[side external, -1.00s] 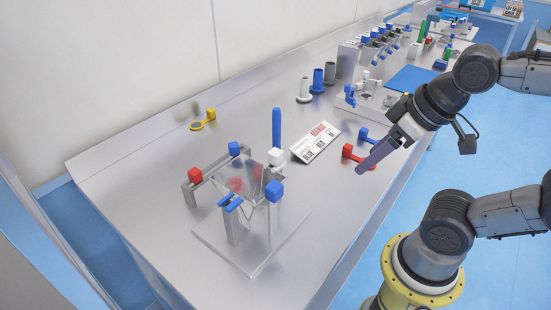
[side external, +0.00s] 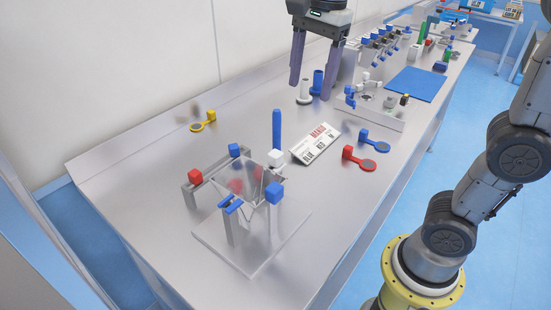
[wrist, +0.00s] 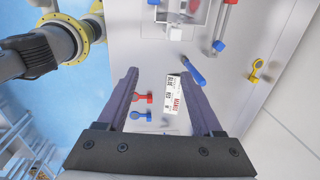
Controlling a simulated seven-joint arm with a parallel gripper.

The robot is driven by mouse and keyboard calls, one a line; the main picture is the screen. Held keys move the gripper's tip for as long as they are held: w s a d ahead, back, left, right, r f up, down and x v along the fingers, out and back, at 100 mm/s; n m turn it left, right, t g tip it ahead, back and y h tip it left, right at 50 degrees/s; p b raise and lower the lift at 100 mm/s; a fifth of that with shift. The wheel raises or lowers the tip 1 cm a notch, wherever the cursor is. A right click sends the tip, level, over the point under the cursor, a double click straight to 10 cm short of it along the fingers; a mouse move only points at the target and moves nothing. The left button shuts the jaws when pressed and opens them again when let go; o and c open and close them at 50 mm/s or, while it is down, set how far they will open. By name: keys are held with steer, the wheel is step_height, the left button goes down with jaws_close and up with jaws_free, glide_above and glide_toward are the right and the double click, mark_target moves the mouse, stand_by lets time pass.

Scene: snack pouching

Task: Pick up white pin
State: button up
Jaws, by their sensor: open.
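The white pin (side external: 304,90) stands upright on its wide base on the steel table, in the side external view. A blue pin (side external: 318,82) stands close to its right. My gripper (side external: 310,91) is open and empty, with its fingers pointing down. In that view its two fingers appear on either side of the white and blue pins; I cannot tell how high above them the tips are. In the wrist view my open gripper (wrist: 159,73) shows with a printed card (wrist: 174,93) between and beyond the fingers. I cannot make out the white pin there.
A clear funnel stand (side external: 250,225) with coloured cubes is at the front. A tall blue rod (side external: 277,128), a yellow ring piece (side external: 203,126), and red (side external: 368,163) and blue (side external: 376,145) ring pieces lie around.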

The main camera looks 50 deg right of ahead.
steer(key=w+a+f+g, duration=0.1)
steer(key=w+a+f, duration=0.1)
steer(key=w, duration=0.3)
glide_above(276, 152)
step_height(276, 152, down, 9)
steer(key=shift+w+d+r, duration=0.1)
steer(key=shift+w+d, duration=0.05)
steer(key=shift+f, duration=2.95)
jaws_close()
